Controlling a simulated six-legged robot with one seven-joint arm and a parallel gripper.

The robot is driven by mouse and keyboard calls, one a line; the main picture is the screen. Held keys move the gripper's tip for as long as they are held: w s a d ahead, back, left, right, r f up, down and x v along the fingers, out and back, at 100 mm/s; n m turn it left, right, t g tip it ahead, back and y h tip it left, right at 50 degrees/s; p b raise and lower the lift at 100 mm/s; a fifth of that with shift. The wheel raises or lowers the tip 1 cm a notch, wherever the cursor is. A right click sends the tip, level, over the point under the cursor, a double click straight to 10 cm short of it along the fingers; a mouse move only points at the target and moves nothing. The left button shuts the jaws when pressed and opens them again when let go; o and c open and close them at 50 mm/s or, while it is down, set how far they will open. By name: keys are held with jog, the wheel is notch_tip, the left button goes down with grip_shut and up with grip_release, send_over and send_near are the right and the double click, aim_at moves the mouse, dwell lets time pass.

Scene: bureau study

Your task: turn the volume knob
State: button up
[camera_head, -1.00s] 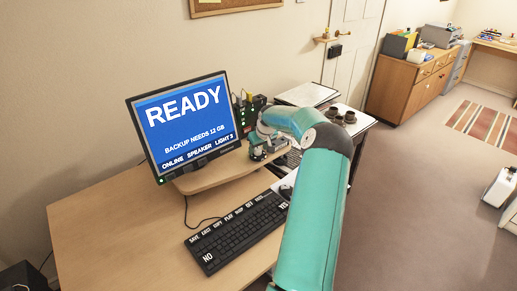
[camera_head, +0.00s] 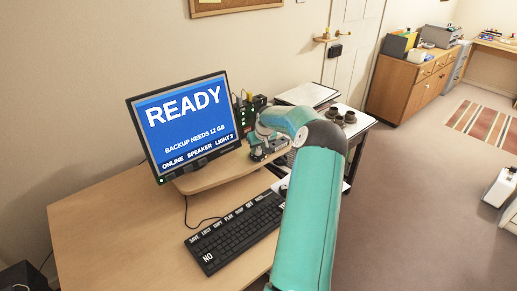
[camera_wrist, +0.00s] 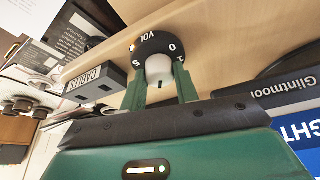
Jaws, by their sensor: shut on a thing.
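The volume knob (camera_wrist: 157,68) is a pale, rounded knob in front of a black dial marked VOL (camera_wrist: 152,42), with the numbers 0, 1 and 5 showing around it. In the wrist view my gripper (camera_wrist: 160,78) has its green fingers on both sides of the knob and is shut on it. In the head view my gripper (camera_head: 262,150) is at the right end of the wooden shelf by the monitor, and the knob itself is hidden there.
The monitor (camera_head: 185,115) reads READY, with ONLINE, SPEAKER and LIGHT 3 below. A black keyboard (camera_head: 235,232) lies in front on the desk (camera_head: 110,225).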

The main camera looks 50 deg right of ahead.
jog(key=m, duration=0.2)
jog(key=m+g+h, duration=0.1)
jog(key=m, duration=0.1)
jog(key=shift+w+a+m, duration=0.1)
jog(key=shift+a+m, duration=0.1)
jog(key=shift+m, duration=0.2)
jog(key=shift+m+g+h, duration=0.6)
jog(key=shift+m+g, duration=0.2)
jog(key=shift+m, duration=1)
jog(key=o, duration=1)
jog(key=shift+c, duration=0.2)
jog(key=v, duration=1.3)
jog(key=shift+r, duration=0.35)
jog(key=shift+a, duration=0.2)
